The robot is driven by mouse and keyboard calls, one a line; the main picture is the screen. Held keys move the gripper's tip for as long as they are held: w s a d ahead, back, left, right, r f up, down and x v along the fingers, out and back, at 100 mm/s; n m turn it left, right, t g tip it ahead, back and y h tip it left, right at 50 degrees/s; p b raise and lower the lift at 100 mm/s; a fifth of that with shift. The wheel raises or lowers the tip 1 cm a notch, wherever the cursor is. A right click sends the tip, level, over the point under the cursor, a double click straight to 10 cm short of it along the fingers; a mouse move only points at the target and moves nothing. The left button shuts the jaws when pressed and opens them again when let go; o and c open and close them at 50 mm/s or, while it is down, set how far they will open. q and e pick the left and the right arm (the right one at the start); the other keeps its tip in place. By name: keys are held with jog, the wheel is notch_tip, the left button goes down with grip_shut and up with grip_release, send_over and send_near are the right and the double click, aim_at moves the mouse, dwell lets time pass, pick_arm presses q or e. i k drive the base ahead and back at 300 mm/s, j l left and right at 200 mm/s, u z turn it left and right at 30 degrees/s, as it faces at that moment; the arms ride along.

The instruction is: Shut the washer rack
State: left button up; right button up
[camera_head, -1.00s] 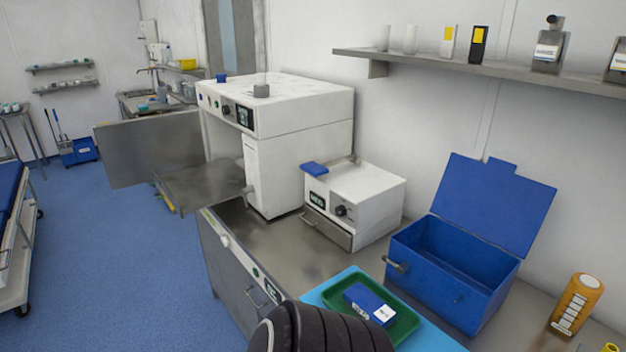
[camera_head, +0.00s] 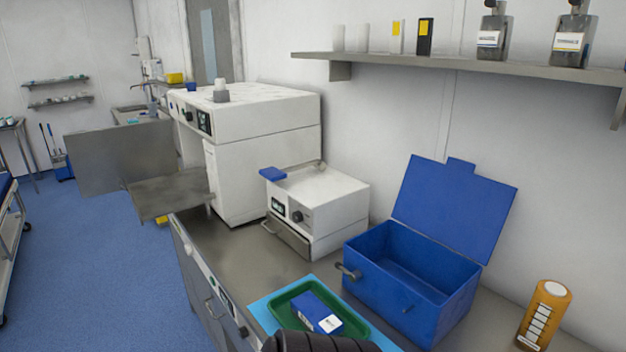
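A large white machine (camera_head: 265,150) stands on the steel counter at the back, with its front facing left. Its grey door (camera_head: 118,158) stands wide open to the left. A flat grey rack (camera_head: 168,196) sticks out of the machine's open front, level, over the counter's left edge. I take it to be the washer rack. The inside of the machine is mostly hidden by its side wall. Neither gripper shows. Only a black ribbed part of my own arm shows at the bottom edge, far from the rack.
A smaller white device (camera_head: 325,205) with a drawer front stands nearer on the counter (camera_head: 240,262). An open blue box (camera_head: 405,285), a green tray (camera_head: 360,325) holding a blue-and-white packet (camera_head: 318,312), and an orange bottle (camera_head: 543,315) stand nearer still. The blue floor (camera_head: 85,270) at left is clear.

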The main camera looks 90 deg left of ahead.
aim_at(155, 198)
jog(key=u, duration=1.4)
